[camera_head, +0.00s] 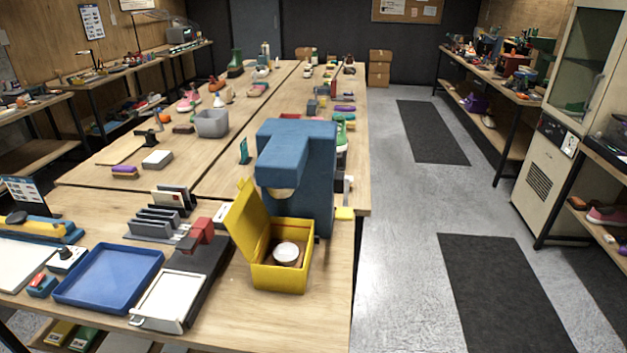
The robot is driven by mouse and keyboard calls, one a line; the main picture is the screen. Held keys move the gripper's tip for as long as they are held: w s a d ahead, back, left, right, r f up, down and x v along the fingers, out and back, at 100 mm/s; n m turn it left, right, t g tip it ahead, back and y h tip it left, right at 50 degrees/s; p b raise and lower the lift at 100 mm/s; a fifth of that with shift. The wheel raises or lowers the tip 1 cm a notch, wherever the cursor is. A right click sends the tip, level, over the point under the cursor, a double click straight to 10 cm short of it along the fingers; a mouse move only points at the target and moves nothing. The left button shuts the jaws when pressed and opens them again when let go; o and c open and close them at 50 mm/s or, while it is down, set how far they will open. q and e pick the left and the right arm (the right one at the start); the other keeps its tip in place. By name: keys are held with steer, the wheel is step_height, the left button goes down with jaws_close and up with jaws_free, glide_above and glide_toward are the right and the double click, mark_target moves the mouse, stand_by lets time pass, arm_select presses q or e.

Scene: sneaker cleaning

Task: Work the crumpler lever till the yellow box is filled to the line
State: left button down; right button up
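The crumpler appears to be the tall blue machine (310,180) near the front right edge of the table. A pale round part shows under its overhanging head. A white round thing (286,252) sits inside over a brown area. No fill line can be made out. Neither of my grippers is in view.
Left of the box are a black device with a white panel (166,298), a blue tray (108,276) and a grey slotted rack (158,222). A grey bin (211,123) stands farther back. The floor aisle right of the table is clear, with dark mats (500,290).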

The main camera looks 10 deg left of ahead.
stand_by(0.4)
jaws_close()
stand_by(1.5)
